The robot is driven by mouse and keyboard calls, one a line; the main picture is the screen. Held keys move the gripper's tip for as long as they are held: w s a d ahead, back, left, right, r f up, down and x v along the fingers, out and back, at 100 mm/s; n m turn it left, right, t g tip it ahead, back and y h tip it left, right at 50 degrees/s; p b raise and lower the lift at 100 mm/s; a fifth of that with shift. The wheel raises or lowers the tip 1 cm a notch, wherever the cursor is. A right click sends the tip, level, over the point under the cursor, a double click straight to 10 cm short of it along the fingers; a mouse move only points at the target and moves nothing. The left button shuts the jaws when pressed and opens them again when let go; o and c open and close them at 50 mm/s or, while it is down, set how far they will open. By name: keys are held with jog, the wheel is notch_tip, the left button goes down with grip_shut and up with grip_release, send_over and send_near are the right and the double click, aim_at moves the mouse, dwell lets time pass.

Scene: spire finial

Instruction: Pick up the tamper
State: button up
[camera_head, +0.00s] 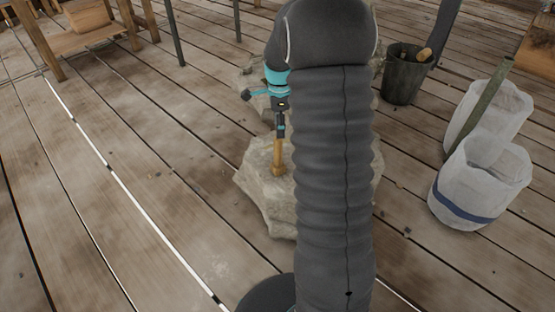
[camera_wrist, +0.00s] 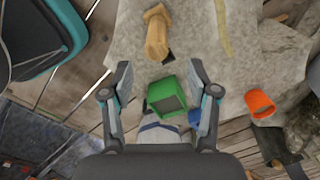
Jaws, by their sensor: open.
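A wooden, tan piece that looks like the tamper (camera_head: 278,158) stands on a pale stone block, below my gripper (camera_head: 281,130) in the head view. In the wrist view the wooden tamper (camera_wrist: 157,32) lies at the top, beyond the fingertips and not between them. My gripper (camera_wrist: 160,78) is open, its two fingers apart and holding nothing. My dark arm hides part of the stone block in the head view.
The wrist view shows a green box-like item (camera_wrist: 167,96) in line with the finger gap, a blue item (camera_wrist: 195,117) and an orange cup (camera_wrist: 260,104). The stone block (camera_head: 258,190) sits on a plank floor. White buckets (camera_head: 480,185) and a dark bucket (camera_head: 403,75) stand at right.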

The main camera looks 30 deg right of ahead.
aim_at(279, 148)
jog(key=f, duration=0.9)
jog(key=shift+s+a+f, duration=0.2)
jog(key=shift+a, duration=0.05)
grip_shut()
